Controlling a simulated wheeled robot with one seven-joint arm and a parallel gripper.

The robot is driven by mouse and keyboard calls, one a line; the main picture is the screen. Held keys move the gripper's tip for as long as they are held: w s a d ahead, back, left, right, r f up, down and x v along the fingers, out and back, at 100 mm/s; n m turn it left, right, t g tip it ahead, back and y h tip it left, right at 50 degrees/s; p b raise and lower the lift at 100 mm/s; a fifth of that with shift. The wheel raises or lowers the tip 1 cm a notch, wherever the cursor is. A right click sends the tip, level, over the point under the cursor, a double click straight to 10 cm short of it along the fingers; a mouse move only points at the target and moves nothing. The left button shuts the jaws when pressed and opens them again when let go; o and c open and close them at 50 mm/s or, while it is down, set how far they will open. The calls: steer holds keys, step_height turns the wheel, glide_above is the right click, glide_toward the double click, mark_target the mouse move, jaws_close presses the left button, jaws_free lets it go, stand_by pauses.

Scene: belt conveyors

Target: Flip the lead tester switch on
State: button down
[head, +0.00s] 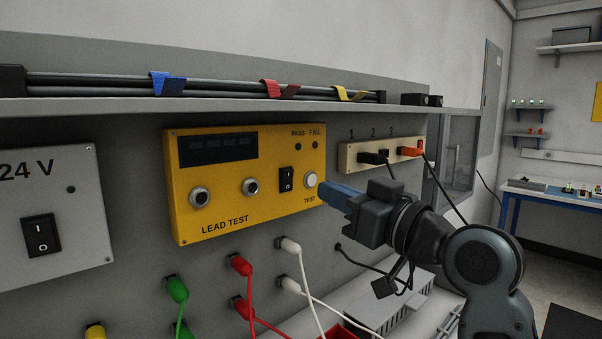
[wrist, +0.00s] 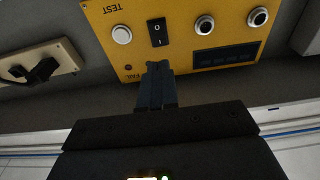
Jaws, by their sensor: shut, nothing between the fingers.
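The yellow lead tester (head: 228,215) is fixed on the grey panel, with a dark display, two round sockets and a white TEST button (head: 311,179). Its black rocker switch (head: 286,179) sits left of that button; I cannot tell surely which way it is tipped. My gripper (head: 324,196) has its blue fingers shut and empty, near the tester's right edge in the head view. In the wrist view, which is upside down, the closed fingertips (wrist: 158,66) point at the tester just below the switch (wrist: 157,32) in the picture. Contact is not visible.
A 24 V box (head: 62,270) with its own rocker switch (head: 41,234) is at left. A socket strip (head: 350,157) with black and orange plugs is right of the tester. A shelf (head: 220,107) runs above; coloured leads (head: 242,265) hang below.

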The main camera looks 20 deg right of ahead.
mark_target(289, 172)
steer(key=p+x, duration=0.2)
steer(key=x, duration=0.6)
steer(key=shift+w+r, duration=0.1)
steer(key=shift+r, duration=0.05)
stand_by(0.5)
